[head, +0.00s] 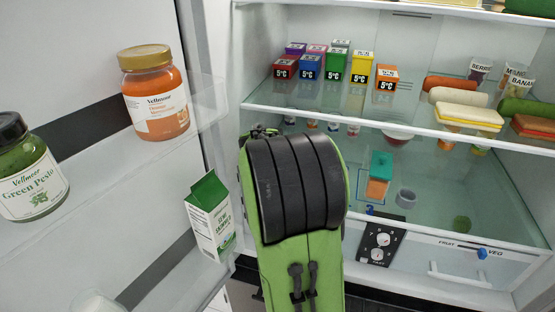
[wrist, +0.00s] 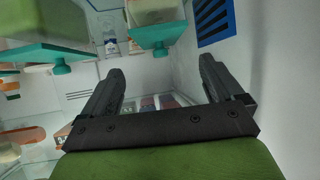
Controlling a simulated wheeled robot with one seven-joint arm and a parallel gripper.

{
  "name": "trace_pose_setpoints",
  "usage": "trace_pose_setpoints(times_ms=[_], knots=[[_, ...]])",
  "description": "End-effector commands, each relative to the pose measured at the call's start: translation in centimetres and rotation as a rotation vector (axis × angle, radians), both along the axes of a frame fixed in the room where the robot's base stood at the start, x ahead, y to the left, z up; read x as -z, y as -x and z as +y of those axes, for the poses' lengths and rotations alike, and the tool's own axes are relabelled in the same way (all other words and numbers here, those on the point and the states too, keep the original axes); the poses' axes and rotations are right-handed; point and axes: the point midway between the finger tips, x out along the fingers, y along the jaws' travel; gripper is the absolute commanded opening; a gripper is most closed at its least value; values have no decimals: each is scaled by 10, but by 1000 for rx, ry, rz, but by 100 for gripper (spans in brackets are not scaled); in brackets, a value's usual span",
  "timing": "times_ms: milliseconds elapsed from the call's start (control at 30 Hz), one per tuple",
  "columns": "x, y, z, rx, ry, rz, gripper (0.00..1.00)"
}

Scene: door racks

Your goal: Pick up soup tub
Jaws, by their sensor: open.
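In the head view an orange tub with a teal lid (head: 378,178) stands on the lower glass shelf, right of my arm. No label on it can be read, so I cannot tell if it is the soup tub. In the wrist view a pale tub with a teal lid (wrist: 155,36) hangs in at the top, above the gap between the fingers. A green tub with a teal lid (wrist: 45,52) is at upper left. My gripper (wrist: 158,82) is open, with nothing between its fingers. In the head view my arm hides the gripper's fingers.
The open door at left holds a green pesto jar (head: 30,180), an orange jar (head: 155,95) and a milk carton (head: 209,217). Several coloured boxes (head: 335,65) stand on the upper shelf (head: 300,103). A grey cup (head: 406,198) is near the orange tub.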

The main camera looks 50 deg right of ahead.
Motion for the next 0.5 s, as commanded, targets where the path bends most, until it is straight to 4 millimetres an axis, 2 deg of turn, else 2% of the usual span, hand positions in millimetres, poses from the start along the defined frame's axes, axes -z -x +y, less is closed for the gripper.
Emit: trace_pose_setpoints(times_ms=[400,500], knots=[[30,-35,-46,0,-1,1,94],[33,-40,-51,-1,0,-1,94]])
